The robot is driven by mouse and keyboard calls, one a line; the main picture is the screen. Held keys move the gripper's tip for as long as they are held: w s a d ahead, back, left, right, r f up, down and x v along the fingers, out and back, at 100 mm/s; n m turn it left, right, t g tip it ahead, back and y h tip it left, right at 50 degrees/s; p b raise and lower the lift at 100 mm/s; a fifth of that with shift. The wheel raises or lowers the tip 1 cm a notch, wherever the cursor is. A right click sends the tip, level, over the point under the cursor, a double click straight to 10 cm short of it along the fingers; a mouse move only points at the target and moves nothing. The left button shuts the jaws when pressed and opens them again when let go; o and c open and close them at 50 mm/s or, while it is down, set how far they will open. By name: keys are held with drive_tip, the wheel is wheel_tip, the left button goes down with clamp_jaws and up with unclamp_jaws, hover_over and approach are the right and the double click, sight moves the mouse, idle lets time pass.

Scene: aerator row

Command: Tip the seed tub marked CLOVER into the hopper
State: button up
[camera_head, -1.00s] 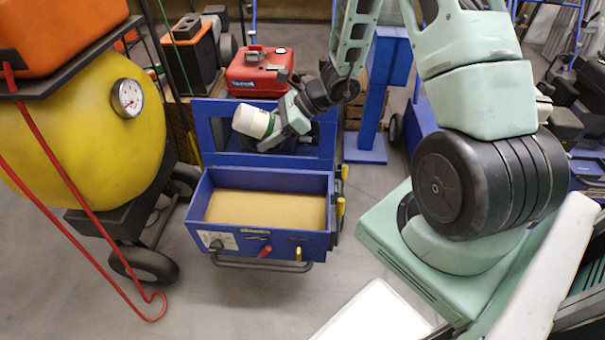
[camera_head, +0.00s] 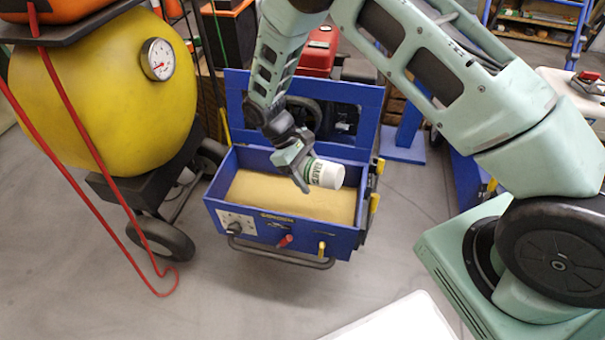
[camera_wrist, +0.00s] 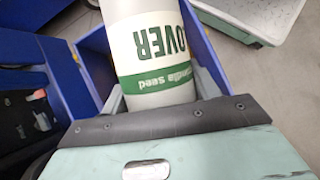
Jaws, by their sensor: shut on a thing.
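In the wrist view the tub (camera_wrist: 150,50) shows "OVER" and "seed", with part of the label cut off. My gripper (camera_head: 303,170) is shut on the tub, its fingers on either side of it in the wrist view. The tub lies about on its side, its plain white end to the right. It is above the blue hopper (camera_head: 262,229), which has a flat tan surface inside. I see no seed falling.
A yellow tank (camera_head: 105,95) with a gauge stands on a wheeled cart at the left, with a red hose (camera_head: 85,205) hanging in front. A blue frame (camera_head: 368,100) rises behind the hopper. Yellow handles (camera_head: 374,203) project at its right side.

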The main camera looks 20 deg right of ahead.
drive_tip(key=w+a+r+n+t+y+b, duration=0.1)
drive_tip(key=w+r+n+t+y+b, duration=0.2)
drive_tip(key=r+t+y, duration=0.5)
drive_tip(key=t+y, duration=0.5)
drive_tip(key=y, duration=0.2)
drive_tip(key=shift+a+r, duration=0.15)
drive_tip(key=shift+r, duration=0.05)
idle(0.6)
drive_tip(key=shift+w, duration=0.1)
